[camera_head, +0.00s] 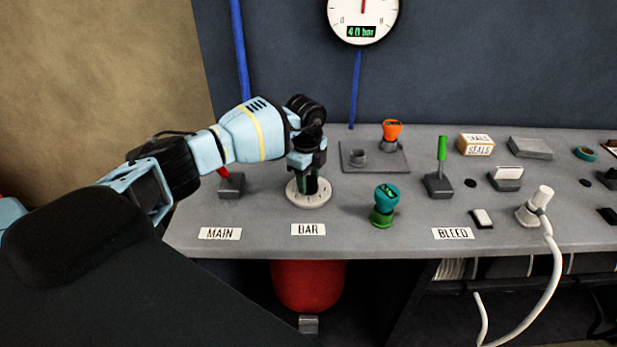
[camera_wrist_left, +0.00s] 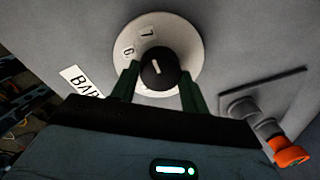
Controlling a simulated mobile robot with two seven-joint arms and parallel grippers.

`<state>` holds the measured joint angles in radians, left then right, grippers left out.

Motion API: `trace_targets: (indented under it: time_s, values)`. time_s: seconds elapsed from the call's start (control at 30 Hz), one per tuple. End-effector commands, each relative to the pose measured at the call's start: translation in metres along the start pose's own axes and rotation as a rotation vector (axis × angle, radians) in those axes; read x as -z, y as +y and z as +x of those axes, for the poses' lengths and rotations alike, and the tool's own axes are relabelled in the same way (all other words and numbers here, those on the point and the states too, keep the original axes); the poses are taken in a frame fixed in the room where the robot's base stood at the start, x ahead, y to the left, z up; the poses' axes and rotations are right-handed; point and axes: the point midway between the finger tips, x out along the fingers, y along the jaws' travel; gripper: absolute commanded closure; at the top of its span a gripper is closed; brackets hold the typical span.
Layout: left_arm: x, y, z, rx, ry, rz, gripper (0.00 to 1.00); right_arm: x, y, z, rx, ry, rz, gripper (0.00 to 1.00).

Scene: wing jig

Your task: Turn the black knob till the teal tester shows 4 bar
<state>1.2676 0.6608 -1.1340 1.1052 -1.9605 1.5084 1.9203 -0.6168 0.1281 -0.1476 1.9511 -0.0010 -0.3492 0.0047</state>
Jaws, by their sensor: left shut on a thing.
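The black knob (camera_wrist_left: 159,70) sits on a round white dial (camera_head: 309,192) behind the BAR label. In the left wrist view, the numbers 6 and 7 show on the dial and a white mark shows on the knob. My left gripper (camera_head: 307,172) points down over the dial and is shut on the knob, with one green finger on each side. In the head view the gripper mostly hides the knob. The teal tester (camera_head: 386,195) stands upright to the right of the dial; its small screen is too small to read. My right gripper is not in view.
A wall gauge (camera_head: 362,12), cut off at the top, reads 4.0 bar. An orange tester (camera_head: 391,130) stands on a grey plate (camera_head: 358,145). A green lever (camera_head: 441,150), a white hose fitting (camera_head: 535,208) and a red-handled valve (camera_head: 231,184) stand on the grey bench (camera_head: 270,233).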

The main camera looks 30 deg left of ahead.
Motion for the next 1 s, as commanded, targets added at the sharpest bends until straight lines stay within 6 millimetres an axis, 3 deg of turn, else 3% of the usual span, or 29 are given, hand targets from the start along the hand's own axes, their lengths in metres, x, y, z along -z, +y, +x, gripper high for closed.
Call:
trace_targets:
  time_s: [0.1,0.13,0.27,0.63,1.0]
  values:
    - [0.000,-0.001,-0.001,0.003,0.000,-0.003,0.78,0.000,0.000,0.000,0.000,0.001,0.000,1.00]
    - [0.000,-0.001,-0.001,0.003,0.000,-0.003,0.51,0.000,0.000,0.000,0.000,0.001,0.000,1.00]
    - [0.000,-0.001,-0.001,0.002,0.000,-0.002,0.34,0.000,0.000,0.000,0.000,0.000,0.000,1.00]
    - [0.000,0.000,-0.005,0.001,0.000,0.000,0.33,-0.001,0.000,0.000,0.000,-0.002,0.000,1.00]
    - [0.000,-0.001,-0.060,0.004,0.001,-0.001,0.33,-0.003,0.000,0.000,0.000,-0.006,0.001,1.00]
